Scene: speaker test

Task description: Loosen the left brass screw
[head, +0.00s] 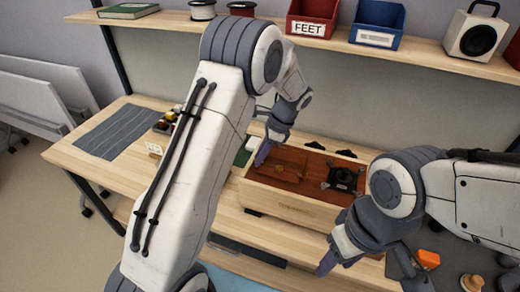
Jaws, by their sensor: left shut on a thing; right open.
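A low wooden box (290,201) with a red-brown top stands on the workbench. Small brass-coloured parts (281,171) show on the left half of its top, too small to make out well. My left gripper (262,155) reaches down to the left end of the box top. It is shut on the left brass screw, which its fingers mostly hide. A black square part (342,178) sits on the right half of the top. My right gripper (327,264) is open and empty, in front of the box and apart from it.
A grey mat (113,131) lies at the bench's left, with small coloured parts (168,121) beside it. A shelf behind holds a red FEET bin (311,19), a blue bin (376,26) and a white speaker (474,36). An orange object (428,258) is at lower right.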

